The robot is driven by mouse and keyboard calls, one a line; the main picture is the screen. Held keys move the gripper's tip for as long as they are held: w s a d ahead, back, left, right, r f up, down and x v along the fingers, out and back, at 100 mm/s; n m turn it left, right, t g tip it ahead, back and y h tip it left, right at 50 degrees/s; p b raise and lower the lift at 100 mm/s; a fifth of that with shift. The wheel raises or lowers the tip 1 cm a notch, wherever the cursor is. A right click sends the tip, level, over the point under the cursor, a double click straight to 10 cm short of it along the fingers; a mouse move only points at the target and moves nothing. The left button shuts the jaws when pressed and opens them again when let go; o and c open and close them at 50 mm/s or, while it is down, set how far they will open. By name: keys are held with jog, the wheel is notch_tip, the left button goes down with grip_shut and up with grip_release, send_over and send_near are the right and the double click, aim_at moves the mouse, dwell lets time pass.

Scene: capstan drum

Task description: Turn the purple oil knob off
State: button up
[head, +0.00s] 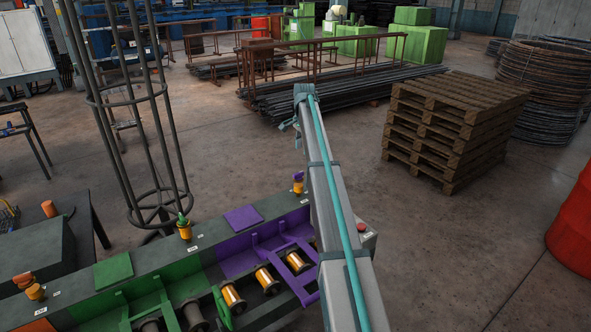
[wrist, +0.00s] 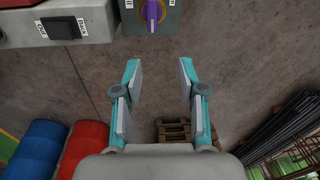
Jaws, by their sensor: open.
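In the wrist view, a purple knob (wrist: 153,12) with a little yellow or orange on it sits on a grey box (wrist: 135,23) at the top edge, with white labels either side, cut off by the frame. My gripper (wrist: 159,70) is open and empty. Its teal and grey fingers are below the knob in the picture, apart from it. In the head view, a small purple-topped orange fitting (head: 298,185) stands on the bench's back edge, left of my arm. I cannot tell whether it is the same knob. My arm hides part of the bench's right end.
The bench also bears a green-topped fitting (head: 184,230), an orange one (head: 35,292) and spools (head: 232,297). A red button (head: 361,228) is right of my arm. A dark wire cage (head: 150,180) stands behind the bench. Pallets (head: 450,125) lie beyond, across clear floor.

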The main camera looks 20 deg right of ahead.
aim_at(298, 173)
jog(key=shift+m+g, duration=0.4)
jog(key=shift+g, duration=0.1)
jog(key=f+p, duration=0.1)
jog(key=f, duration=0.2)
jog(key=a+f+p, duration=0.1)
jog(key=f, duration=0.3)
jog(key=a+f+p, duration=0.1)
jog(key=f, duration=0.2)
jog(key=shift+s+a+f, duration=0.1)
jog(key=shift+s+f, duration=0.2)
jog(key=shift+s, duration=0.05)
jog(key=shift+c, duration=0.2)
grip_shut()
